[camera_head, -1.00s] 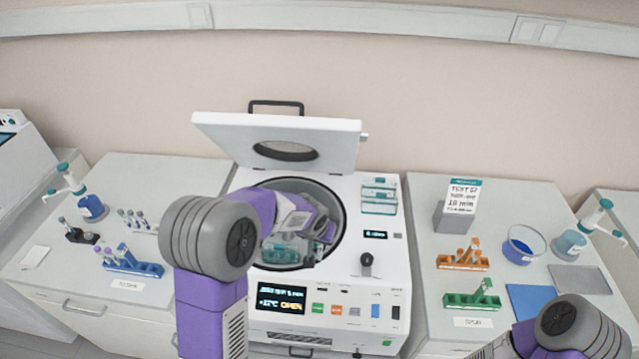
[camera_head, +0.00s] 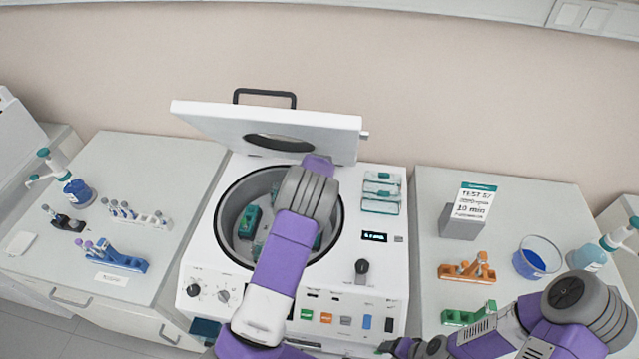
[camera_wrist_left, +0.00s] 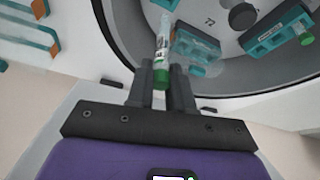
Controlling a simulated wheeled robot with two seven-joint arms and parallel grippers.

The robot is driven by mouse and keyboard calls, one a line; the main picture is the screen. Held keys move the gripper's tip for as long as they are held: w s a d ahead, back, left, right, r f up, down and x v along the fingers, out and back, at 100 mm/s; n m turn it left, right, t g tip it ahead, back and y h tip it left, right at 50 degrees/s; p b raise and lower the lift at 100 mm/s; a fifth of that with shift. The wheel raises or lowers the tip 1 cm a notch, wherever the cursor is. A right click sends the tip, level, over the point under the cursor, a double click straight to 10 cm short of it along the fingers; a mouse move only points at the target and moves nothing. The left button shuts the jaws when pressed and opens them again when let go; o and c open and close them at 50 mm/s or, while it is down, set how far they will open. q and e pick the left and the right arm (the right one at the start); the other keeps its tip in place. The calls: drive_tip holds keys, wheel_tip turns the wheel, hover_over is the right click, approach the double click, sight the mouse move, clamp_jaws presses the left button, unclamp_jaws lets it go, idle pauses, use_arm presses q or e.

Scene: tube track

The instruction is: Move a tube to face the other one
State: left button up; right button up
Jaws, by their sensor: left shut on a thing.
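My left gripper (camera_wrist_left: 168,74) is shut on a slim clear tube (camera_wrist_left: 162,48) with a green cap, seen in the left wrist view at the edge of the centrifuge bowl. In the head view my left arm crosses the open centrifuge (camera_head: 228,205) and hides this gripper and tube. Inside the bowl, the left wrist view shows a teal holder (camera_wrist_left: 192,44) just beyond the held tube and another teal holder (camera_wrist_left: 278,30) with a green end farther right. A teal holder (camera_head: 250,222) shows at the bowl's left in the head view. My right gripper (camera_head: 402,347) is low, its jaws unclear.
The centrifuge lid (camera_head: 330,132) stands open behind the bowl. Teal holders (camera_head: 381,192) lie on its right deck. A blue rack (camera_head: 118,256) is on the left bench; orange (camera_head: 466,269) and green (camera_head: 466,316) racks are on the right bench.

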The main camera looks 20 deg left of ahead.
use_arm(q)
drive_tip(key=shift+s+f, duration=0.1)
drive_tip(key=shift+f, duration=0.3)
drive_tip(key=shift+f+b, duration=1.2)
drive_tip(key=shift+f, duration=0.8)
drive_tip(key=shift+f+b, duration=0.35)
drive_tip(key=shift+b, duration=0.4)
drive_tip(key=shift+f, duration=0.1)
drive_tip(key=shift+f+b, duration=0.5)
drive_tip(key=shift+b, duration=0.05)
drive_tip(key=shift+f, duration=0.2)
drive_tip(key=shift+f+b, duration=1.45)
drive_tip(key=shift+f, duration=0.1)
drive_tip(key=o, duration=0.9)
